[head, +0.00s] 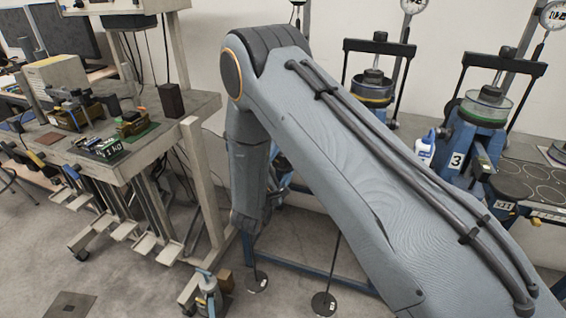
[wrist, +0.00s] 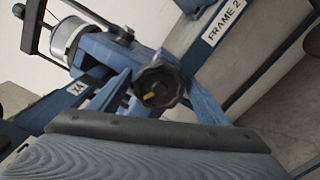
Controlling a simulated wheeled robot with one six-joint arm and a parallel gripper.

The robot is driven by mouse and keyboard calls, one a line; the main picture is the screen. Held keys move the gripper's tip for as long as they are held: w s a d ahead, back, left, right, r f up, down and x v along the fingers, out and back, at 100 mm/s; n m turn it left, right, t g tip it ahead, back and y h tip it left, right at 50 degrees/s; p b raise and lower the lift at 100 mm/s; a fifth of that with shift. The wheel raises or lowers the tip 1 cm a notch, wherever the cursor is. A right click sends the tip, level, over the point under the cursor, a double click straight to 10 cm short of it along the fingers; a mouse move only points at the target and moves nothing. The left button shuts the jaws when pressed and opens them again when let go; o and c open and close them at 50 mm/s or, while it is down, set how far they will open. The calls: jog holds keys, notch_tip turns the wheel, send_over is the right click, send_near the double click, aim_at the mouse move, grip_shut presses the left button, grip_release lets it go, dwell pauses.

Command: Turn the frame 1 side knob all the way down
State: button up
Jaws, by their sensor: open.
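A black lobed knob (wrist: 160,86) with a small yellow mark sits on a blue frame (wrist: 97,48) in the middle of the wrist view. The mark lies just left of and below the knob's centre. I cannot tell from the view which frame number this knob carries. My gripper (wrist: 160,76) shows at the bottom of the wrist view as a dark bar with two bluish fingers. The fingers are open, one at each side of the knob in the picture; I see no clear contact. In the head view my arm hides the gripper and this knob.
A "FRAME 2" label (wrist: 222,22) is on a blue beam at upper right. A clear cylinder (wrist: 68,38) stands at upper left. The head view shows a frame marked 3 (head: 456,160) at right and a workbench (head: 150,150) at left.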

jog(key=shift+s+a, duration=0.1)
jog(key=shift+p+v, duration=1.25)
jog(key=shift+v, duration=1.7)
